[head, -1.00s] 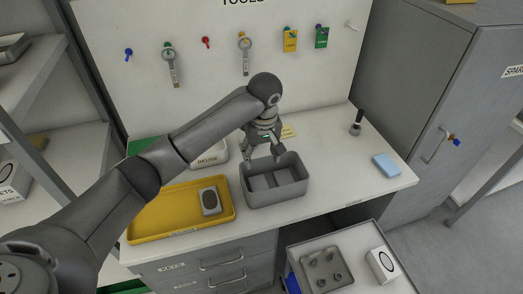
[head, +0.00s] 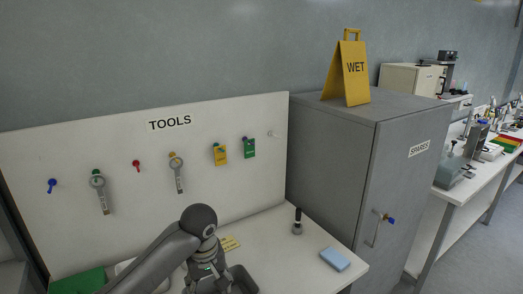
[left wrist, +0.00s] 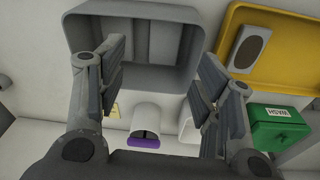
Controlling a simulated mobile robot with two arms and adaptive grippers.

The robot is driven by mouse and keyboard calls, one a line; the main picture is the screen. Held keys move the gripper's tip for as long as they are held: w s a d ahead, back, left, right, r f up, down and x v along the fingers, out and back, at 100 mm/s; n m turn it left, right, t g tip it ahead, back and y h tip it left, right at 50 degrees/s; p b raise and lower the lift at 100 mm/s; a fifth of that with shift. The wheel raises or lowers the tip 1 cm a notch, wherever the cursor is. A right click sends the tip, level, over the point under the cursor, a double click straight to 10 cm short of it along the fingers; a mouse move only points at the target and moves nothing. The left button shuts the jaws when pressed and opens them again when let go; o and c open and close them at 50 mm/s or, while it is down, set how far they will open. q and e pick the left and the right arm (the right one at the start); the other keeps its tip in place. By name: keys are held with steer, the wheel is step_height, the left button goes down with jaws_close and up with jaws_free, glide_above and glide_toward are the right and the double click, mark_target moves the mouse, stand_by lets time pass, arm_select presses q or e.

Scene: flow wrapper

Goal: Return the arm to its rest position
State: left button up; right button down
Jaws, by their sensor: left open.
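My left arm comes in from the lower left of the head view, and its gripper (head: 208,283) is at the bottom edge over the worktop, partly cut off. The same grey bin (left wrist: 85,45) lies beyond the fingers, at the top of that view. My right gripper is not in view.
A yellow tray (left wrist: 232,25) holds a grey device with a dark oval (left wrist: 249,52); a green box (left wrist: 278,127) is nearby. A dark-handled stamp-like tool (head: 297,222) and blue block (head: 334,259) stand on the worktop. A grey cabinet (head: 340,150) bounds its right, a tool board (head: 130,205) its back.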

arm_select(q)
steer(key=s+d+f+m+t+h, duration=0.1)
steer(key=s+d+f+m, duration=0.15)
steer(key=s+f, duration=0.35)
steer(key=s+d+f+m+h, duration=0.1)
steer(key=s+f+m+h, duration=0.15)
steer(key=s+f, duration=0.45)
steer(key=s+a+r+m+t+y, duration=0.1)
steer(key=s+a+y, duration=0.1)
steer(key=s+a, duration=0.45)
steer(key=s+a+r+m+y, duration=0.1)
steer(key=s+a, duration=0.2)
steer(key=s, duration=0.7)
step_height(320, 180, down, 26)
steer(key=s, duration=0.1)
steer(key=s+a+f+g+b, duration=0.1)
steer(key=s+a+f+g, duration=0.1)
steer(key=s+f, duration=1.5)
steer(key=shift+s+a+f+m, duration=0.15)
steer(key=shift+a+f+m, duration=0.25)
steer(key=shift+a+f, duration=0.1)
